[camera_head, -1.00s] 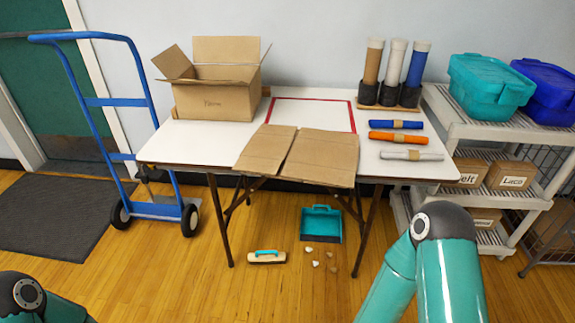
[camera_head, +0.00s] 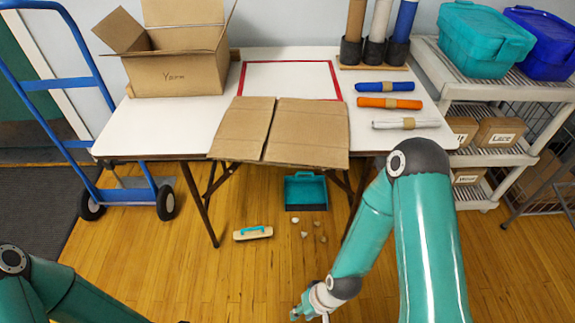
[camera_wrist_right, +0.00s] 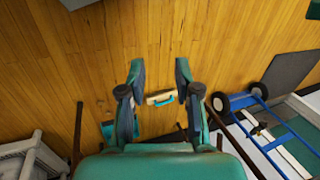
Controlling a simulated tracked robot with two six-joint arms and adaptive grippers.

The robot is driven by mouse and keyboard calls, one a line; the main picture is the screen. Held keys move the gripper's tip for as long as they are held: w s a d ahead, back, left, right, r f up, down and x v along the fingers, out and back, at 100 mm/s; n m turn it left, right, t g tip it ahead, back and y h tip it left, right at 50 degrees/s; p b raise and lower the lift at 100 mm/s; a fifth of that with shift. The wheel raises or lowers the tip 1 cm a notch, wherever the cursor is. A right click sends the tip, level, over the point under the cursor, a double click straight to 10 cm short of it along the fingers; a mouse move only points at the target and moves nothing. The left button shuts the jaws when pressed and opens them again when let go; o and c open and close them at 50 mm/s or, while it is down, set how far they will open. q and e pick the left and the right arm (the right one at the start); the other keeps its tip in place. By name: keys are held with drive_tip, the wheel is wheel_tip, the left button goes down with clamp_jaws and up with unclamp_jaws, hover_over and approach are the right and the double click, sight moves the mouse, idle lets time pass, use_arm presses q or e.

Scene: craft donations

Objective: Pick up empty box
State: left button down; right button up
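An open cardboard box (camera_head: 180,76) labelled "Yarn" stands upright on the left back of the white table (camera_head: 180,125), its top flaps spread. Its inside shows only in part, and I see no contents. My right gripper (camera_head: 308,309) hangs low over the wooden floor in front of the table, well away from the box. In the right wrist view its two fingers (camera_wrist_right: 160,75) are spread apart with nothing between them. My left arm shows at the bottom left of the head view, but its gripper is out of frame.
Flattened cardboard (camera_head: 307,135) overhangs the table's front edge. A red-bordered area (camera_head: 290,80) beside the box is clear. Coloured rolls (camera_head: 390,103) lie at right. A blue hand truck (camera_head: 90,145) stands left. A brush (camera_head: 253,233) and dustpan (camera_head: 305,191) lie on the floor.

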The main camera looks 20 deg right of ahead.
drive_tip(key=w+r+m+t+h+b, duration=0.15)
drive_tip(key=w+m+t+b, duration=0.35)
drive_tip(key=w, duration=0.6)
drive_tip(key=m+t+h+b, duration=0.8)
drive_tip(key=m+t+b, duration=0.4)
drive_tip(key=m, duration=0.2)
approach(284, 164)
drive_tip(key=shift+y, duration=0.25)
drive_tip(key=shift+p+x, duration=0.75)
drive_tip(key=shift+x, duration=4.25)
drive_tip(key=shift+s+d+f, duration=0.1)
